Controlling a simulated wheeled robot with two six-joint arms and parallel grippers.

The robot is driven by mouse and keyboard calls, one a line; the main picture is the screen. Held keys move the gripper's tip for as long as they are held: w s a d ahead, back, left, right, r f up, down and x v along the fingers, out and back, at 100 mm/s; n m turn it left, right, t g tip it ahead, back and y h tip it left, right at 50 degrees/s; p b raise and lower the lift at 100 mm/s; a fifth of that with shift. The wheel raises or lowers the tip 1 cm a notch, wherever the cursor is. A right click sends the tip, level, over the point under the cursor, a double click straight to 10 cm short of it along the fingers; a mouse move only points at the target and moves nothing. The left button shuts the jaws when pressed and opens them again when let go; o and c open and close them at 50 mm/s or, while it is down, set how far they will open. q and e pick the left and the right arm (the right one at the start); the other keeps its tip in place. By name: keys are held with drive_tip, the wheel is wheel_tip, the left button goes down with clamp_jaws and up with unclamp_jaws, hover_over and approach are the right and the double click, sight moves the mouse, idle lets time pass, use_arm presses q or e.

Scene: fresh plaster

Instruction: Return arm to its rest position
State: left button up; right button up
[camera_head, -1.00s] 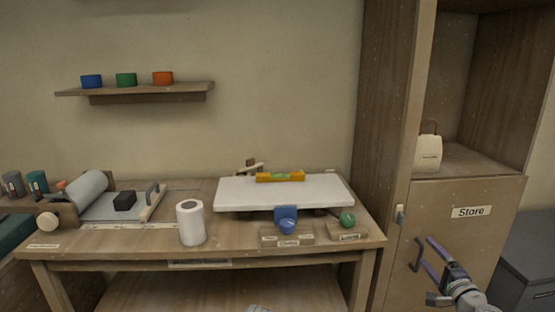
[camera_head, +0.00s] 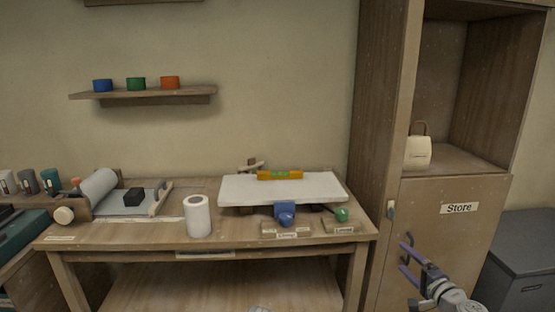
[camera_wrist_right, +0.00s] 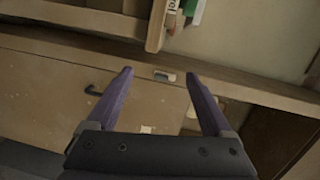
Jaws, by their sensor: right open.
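My right gripper (camera_head: 406,258) is at the lower right in the head view, in front of the cupboard door (camera_head: 456,240) marked "Store". Its two purple fingers are apart and nothing is between them. In the right wrist view the open fingers (camera_wrist_right: 160,82) point toward the cupboard front, with a dark handle (camera_wrist_right: 93,91) to the left of them. My left gripper does not show clearly; only a small pale piece shows at the bottom edge of the head view.
A cream container (camera_head: 418,152) stands in the cupboard's open compartment. A grey cabinet (camera_head: 528,240) is at right.

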drive_tip(key=s+a+f+n+g+y+p, duration=0.15)
drive_tip(key=a+n+g+p, duration=0.25)
drive_tip(key=a, duration=0.5)
drive_tip(key=s+a+n+g+y+p, duration=0.1)
drive_tip(key=s+a+n+g+p, duration=0.2)
drive_tip(key=a, duration=0.5)
drive_tip(key=s+a+n+g+y+p, duration=0.15)
drive_tip(key=a+n+g+p, duration=0.25)
drive_tip(key=a, duration=0.5)
drive_tip(key=s+a+r+n+g+h+p, duration=0.1)
drive_tip(key=s+a+n+g+h+p, duration=0.1)
drive_tip(key=s, duration=0.5)
drive_tip(key=s+a+r+n+g+h+p, duration=0.1)
drive_tip(key=s+a+n+g+h+p, duration=0.1)
drive_tip(key=s+n+h+p, duration=0.3)
drive_tip(key=s+g+h+p, duration=0.1)
drive_tip(key=s+h+p, duration=0.1)
drive_tip(key=shift+s+r+g, duration=0.3)
drive_tip(key=shift+r+g, duration=0.05)
drive_tip(key=shift+g, duration=0.05)
drive_tip(key=shift+d, duration=0.1)
